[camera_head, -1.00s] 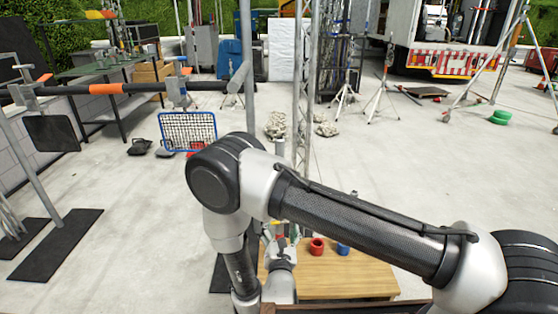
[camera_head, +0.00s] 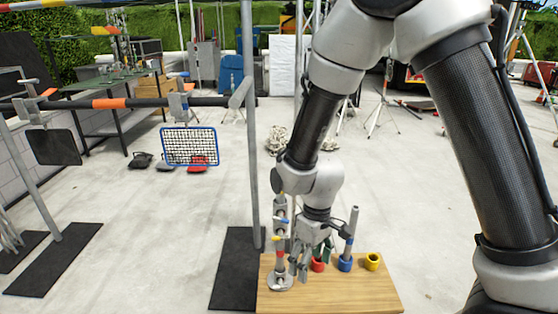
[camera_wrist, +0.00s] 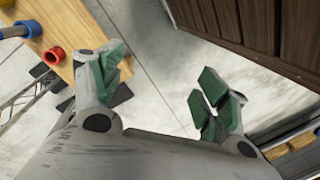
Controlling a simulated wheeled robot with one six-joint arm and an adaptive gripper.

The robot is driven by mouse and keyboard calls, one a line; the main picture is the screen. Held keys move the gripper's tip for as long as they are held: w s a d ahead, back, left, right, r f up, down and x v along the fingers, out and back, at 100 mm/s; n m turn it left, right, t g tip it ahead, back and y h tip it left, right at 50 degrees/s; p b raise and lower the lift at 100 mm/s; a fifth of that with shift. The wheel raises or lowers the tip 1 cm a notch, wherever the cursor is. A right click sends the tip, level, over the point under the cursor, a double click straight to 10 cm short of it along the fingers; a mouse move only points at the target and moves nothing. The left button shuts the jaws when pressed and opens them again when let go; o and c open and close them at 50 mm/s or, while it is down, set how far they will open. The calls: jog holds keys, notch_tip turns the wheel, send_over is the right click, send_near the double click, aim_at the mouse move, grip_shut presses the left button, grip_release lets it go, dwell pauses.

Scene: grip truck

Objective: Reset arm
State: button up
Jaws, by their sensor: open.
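Grey floor shows beyond the fingers. The red cup (camera_head: 318,265) is partly hidden behind a finger. The blue cup (camera_head: 345,264) holds an upright grey rod (camera_head: 353,225). The yellow cup (camera_head: 372,262) looks empty. The red cup also shows in the wrist view (camera_wrist: 54,56).
A dark wooden panel (camera_wrist: 255,25) stands to the right of my fingers in the wrist view. A tall metal stand (camera_head: 250,140) on a black base plate (camera_head: 238,270) is left of the board. A blue-framed net (camera_head: 190,146) hangs farther left.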

jog(key=s+d+r+m+t, duration=0.2)
jog(key=s+d+r+m, duration=0.1)
jog(key=d+r, duration=0.6)
jog(key=s+d+r+m+t, duration=0.2)
jog(key=s+d+r+m, duration=0.1)
jog(key=d+r, duration=0.7)
jog(key=s+d+r+m+t, duration=0.2)
jog(key=d+r+m, duration=0.1)
jog(key=d+r, duration=0.6)
jog(key=shift+s+d+r+h, duration=0.3)
jog(key=shift+s+d+r, duration=0.1)
jog(key=shift+r, duration=0.3)
